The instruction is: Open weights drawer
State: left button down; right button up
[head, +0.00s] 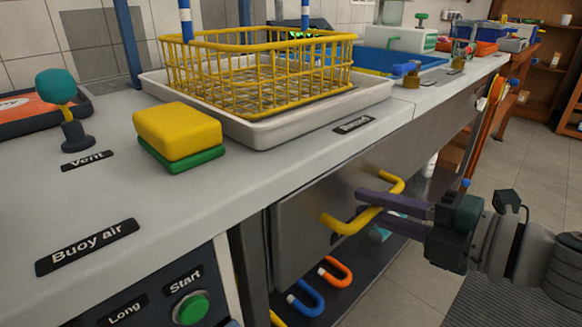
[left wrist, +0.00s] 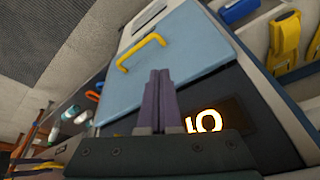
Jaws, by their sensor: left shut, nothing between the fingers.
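A grey front panel (head: 300,235) under the counter carries a yellow bar handle (head: 340,222). A label (head: 354,124) sits on the counter above it, too small to read. My right gripper (head: 360,205) reaches in from the right, its two purple fingers at the handle, one above the bar and one below. I cannot tell whether they are closed on it. The panel looks flush, with no drawer inside visible. In the left wrist view my left gripper (left wrist: 160,75) is shut and empty, in front of a pale blue panel (left wrist: 195,45) with a yellow handle (left wrist: 140,52).
A yellow wire basket (head: 255,75) stands in a white tray (head: 270,130) on the counter. A yellow and green sponge (head: 178,135) and a teal-knobbed lever (head: 60,100) are at the left. Orange (head: 337,268) and blue (head: 305,300) U-shapes lie below the panel. Floor at right is open.

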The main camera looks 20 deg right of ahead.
grip_shut()
dwell(1.0)
